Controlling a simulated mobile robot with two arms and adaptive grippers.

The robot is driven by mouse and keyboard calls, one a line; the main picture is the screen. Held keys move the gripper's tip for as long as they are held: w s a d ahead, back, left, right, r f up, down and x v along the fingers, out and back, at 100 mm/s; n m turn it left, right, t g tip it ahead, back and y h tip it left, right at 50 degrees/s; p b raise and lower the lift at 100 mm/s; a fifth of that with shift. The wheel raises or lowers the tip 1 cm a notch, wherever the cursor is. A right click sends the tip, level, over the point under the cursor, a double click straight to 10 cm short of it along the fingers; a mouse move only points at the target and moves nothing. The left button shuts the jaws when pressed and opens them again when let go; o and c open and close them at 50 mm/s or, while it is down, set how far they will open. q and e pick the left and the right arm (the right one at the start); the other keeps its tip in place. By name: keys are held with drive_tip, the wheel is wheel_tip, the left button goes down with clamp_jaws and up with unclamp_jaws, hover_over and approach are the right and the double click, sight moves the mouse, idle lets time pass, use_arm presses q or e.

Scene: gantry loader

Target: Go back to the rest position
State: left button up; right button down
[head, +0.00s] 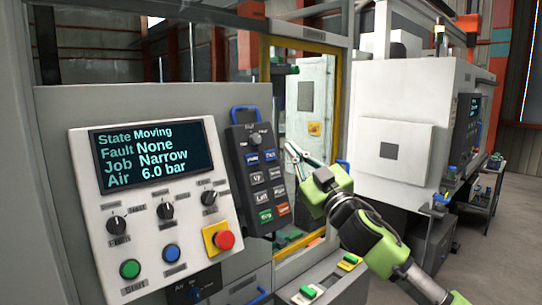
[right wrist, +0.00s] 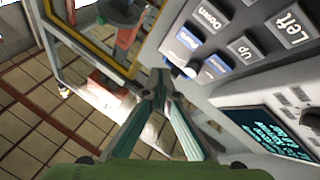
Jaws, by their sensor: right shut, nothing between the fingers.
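My right gripper (head: 291,150) is shut and empty, just right of the dark hand pendant (head: 240,172) in the head view. Its closed fingertips (right wrist: 161,84) show in the right wrist view beside the pendant's keys (right wrist: 197,42). I cannot tell whether they touch the pendant. The pendant has a knob (head: 255,139) at its top and rows of blue, grey, green and red keys. The control panel (head: 85,215) is left of it, and its screen (head: 152,158) reads State Moving, Fault None, Job Narrow, Air 6.0 bar. My left gripper is out of view.
A yellow-framed machine window (head: 338,95) is behind the gripper. A red emergency stop (head: 224,240) sits on the panel. A white machine (head: 400,105) stands at right, with open floor (head: 510,230) beyond.

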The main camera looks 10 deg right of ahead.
drive_tip(key=s+f+m+g+h, duration=0.25)
drive_tip(key=s+f, duration=0.25)
drive_tip(key=f, duration=0.8)
drive_tip(key=s+f+m+g+h, duration=0.25)
drive_tip(key=s+f, duration=0.25)
drive_tip(key=f, duration=0.7)
drive_tip(key=s+f+m+g+h, duration=0.1)
drive_tip(key=s+f+g, duration=0.25)
drive_tip(key=f, duration=0.95)
drive_tip(key=s+d+f+g, duration=0.1)
drive_tip(key=s+f+g, duration=0.2)
drive_tip(key=s+f, duration=0.55)
drive_tip(key=s+d+f+m+g+h, duration=0.1)
drive_tip(key=s+d+f+g, duration=0.15)
drive_tip(key=s, duration=1.15)
drive_tip(key=s+f+g, duration=0.4)
drive_tip(key=s+f, duration=0.3)
drive_tip(key=s, duration=0.5)
wheel_tip(320, 180, down, 26)
drive_tip(key=g+b, duration=0.1)
drive_tip(key=s+d+f+g+b, duration=0.1)
drive_tip(key=s+d+f, duration=0.2)
drive_tip(key=s+f, duration=1.5)
drive_tip(key=shift+s+d+f+g, duration=0.2)
drive_tip(key=shift+s+f+g, duration=0.05)
drive_tip(key=shift+f+g, duration=0.1)
